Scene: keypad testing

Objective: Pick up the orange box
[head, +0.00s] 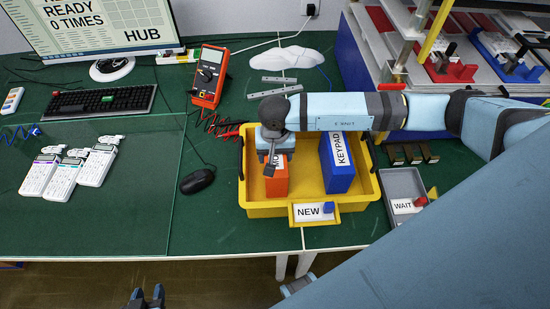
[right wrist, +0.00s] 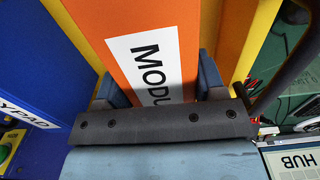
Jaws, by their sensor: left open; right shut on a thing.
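The orange box (head: 278,182) stands in the left part of the yellow bin (head: 262,211), its top partly hidden by my right gripper (head: 270,157). In the right wrist view the orange box (right wrist: 115,22) has a white label reading "MODU", the rest hidden. My right gripper (right wrist: 160,85) has one finger on each side of it and is shut on it. Whether the box touches the bin floor I cannot tell. My left gripper (head: 147,298) is open and empty at the bottom edge of the head view, apart from the box.
A blue box marked KEYPAD (head: 337,165) stands in the same bin, right of the orange box. A grey WAIT tray (head: 400,180) is to the right. A black mouse (head: 197,181), an orange multimeter (head: 208,78) and several white handsets (head: 66,177) lie left of the bin.

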